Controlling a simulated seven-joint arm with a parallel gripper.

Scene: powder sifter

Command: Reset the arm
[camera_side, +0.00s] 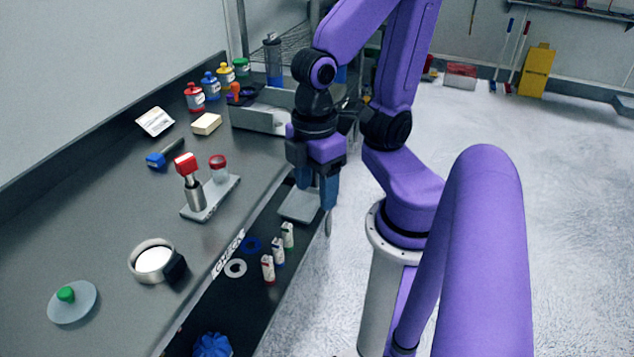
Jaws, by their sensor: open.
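My gripper (316,190) hangs pointing down at the end of my purple arm, over the right edge of the bench. Its two blue-grey fingers are apart with nothing seen between them. A grey flat tray (300,206) lies just below and left of the fingers, on the dark lower shelf. The powder sifter (153,260), a round metal ring with a white inside and a dark block on its side, stands on the bench at lower left, well away from my gripper.
A stand (222,192) with red-topped tools is on the bench left of my gripper. Small bottles (278,250) stand on the lower shelf (240,300). Colored jars (194,97) line the back. A green-knobbed lid (72,302) lies at front left. Open floor (560,180) is right.

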